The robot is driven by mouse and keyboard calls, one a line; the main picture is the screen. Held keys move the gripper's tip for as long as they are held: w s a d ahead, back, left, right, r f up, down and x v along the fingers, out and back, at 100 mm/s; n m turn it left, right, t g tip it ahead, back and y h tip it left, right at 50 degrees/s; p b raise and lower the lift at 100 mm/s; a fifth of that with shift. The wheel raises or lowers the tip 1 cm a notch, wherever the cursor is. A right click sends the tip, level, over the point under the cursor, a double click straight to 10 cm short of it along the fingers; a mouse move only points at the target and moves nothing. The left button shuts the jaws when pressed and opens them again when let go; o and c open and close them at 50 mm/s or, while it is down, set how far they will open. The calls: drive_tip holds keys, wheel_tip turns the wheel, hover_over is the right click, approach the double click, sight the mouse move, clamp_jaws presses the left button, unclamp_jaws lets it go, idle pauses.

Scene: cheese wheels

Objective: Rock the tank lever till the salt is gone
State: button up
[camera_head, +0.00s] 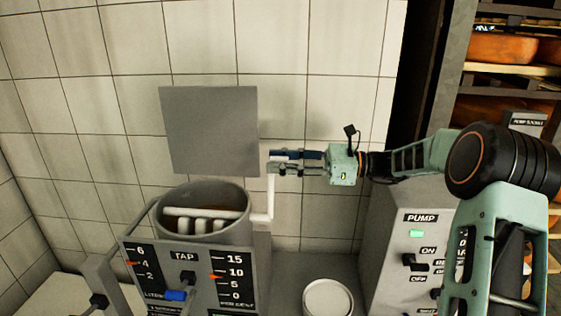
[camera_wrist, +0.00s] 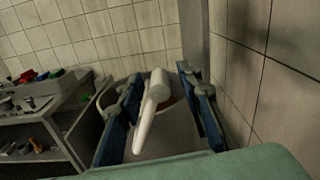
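The grey round tank (camera_head: 188,232) stands at the left with a white paddle (camera_head: 205,219) and brownish liquid inside; no separate salt can be made out. The white tank lever (camera_head: 271,195) rises upright from the tank's right side. My gripper (camera_head: 276,161) reaches in from the right at the lever's top. In the wrist view the lever (camera_wrist: 146,122) stands between my two blue fingers (camera_wrist: 160,112), with gaps showing on both sides. The panel's right gauge, marked per cent (camera_head: 236,275), has its red pointer near 10; the left one, marked litres (camera_head: 144,272), near 4.
A grey plate (camera_head: 209,130) is on the tiled wall behind. A white round container (camera_head: 328,297) stands right of the tank. A pump box (camera_head: 420,240) and cheese shelves (camera_head: 510,70) are farther right.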

clamp_jaws()
drive_tip(key=shift+r, duration=0.1)
drive_tip(key=shift+s+r+n, duration=0.1)
drive_tip(key=shift+s+n, duration=0.15)
drive_tip(key=shift+n, duration=0.05)
drive_tip(key=s+n+b, duration=0.5)
drive_tip(key=s+n, duration=0.3)
drive_tip(key=s, duration=0.3)
drive_tip(key=shift+s+a+f, duration=0.15)
drive_tip(key=shift+s+f, duration=0.05)
drive_tip(key=shift+f, duration=0.05)
idle(0.4)
unclamp_jaws()
